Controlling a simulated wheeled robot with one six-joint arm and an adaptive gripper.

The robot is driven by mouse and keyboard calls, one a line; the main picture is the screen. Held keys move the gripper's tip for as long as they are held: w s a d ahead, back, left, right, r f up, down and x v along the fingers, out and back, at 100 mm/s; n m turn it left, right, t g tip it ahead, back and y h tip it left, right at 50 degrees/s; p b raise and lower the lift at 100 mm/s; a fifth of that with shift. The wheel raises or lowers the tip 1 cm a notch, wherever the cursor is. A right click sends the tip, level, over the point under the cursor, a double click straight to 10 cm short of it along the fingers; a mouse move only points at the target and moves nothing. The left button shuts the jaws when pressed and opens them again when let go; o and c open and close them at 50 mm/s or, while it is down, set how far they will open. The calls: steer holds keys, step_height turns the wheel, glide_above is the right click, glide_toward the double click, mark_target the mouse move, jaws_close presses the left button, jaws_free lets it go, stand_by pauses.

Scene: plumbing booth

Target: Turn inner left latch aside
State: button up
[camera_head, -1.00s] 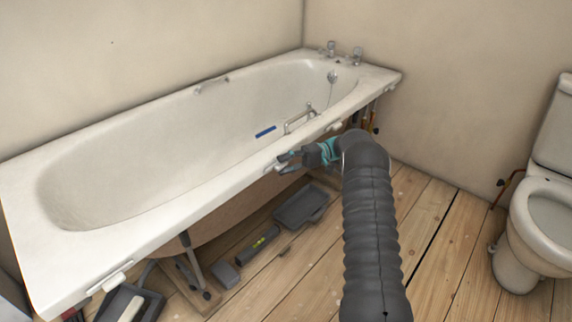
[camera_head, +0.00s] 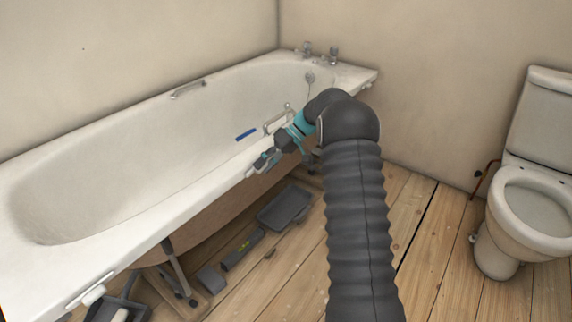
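My gripper (camera_head: 264,161) is at the front rim of the white bathtub (camera_head: 130,232), about midway along its side. Its fingers reach down and left to the rim's outer edge. A small white latch (camera_head: 250,173) shows at the rim edge right by the fingertips. Whether the fingers touch it, and whether they are open or closed, is too small to tell. Another white latch (camera_head: 92,296) sits on the rim edge at the lower left, away from my gripper. The rim further right is partly hidden behind my arm.
Under the tub are a grey tray (camera_head: 285,206), a level (camera_head: 243,249), a grey block (camera_head: 210,279) and a tub leg (camera_head: 178,270). A toilet (camera_head: 530,200) stands at the right. The wooden floor (camera_head: 430,240) between is clear. A blue strip (camera_head: 246,134) lies inside the tub.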

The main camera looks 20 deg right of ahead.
steer(key=h+b, duration=0.1)
steer(key=t+h, duration=0.1)
steer(key=n+t+h+b, duration=0.1)
steer(key=shift+s+a+b, duration=0.2)
steer(key=shift+a+b, duration=0.05)
steer(key=shift+b, duration=0.05)
steer(key=h+b, duration=0.1)
steer(key=t+h+b, duration=0.1)
steer(key=n+t+h+b, duration=0.1)
steer(key=shift+s+a+h, duration=0.15)
steer(key=shift+a+h, duration=0.1)
steer(key=shift+h, duration=0.15)
steer(key=p+v, duration=0.1)
steer(key=v, duration=1.3)
steer(key=s+a+r+m+h, duration=0.1)
steer(key=s+r+m, duration=0.1)
steer(key=s, duration=0.7)
steer(key=s+a+r+m+t+h+p, duration=0.1)
steer(key=s+a+r, duration=0.1)
steer(key=s, duration=0.8)
steer(key=shift+s+a+r+m+p, duration=0.15)
steer(key=shift+s+r+m+p, duration=0.2)
steer(key=shift+r, duration=0.35)
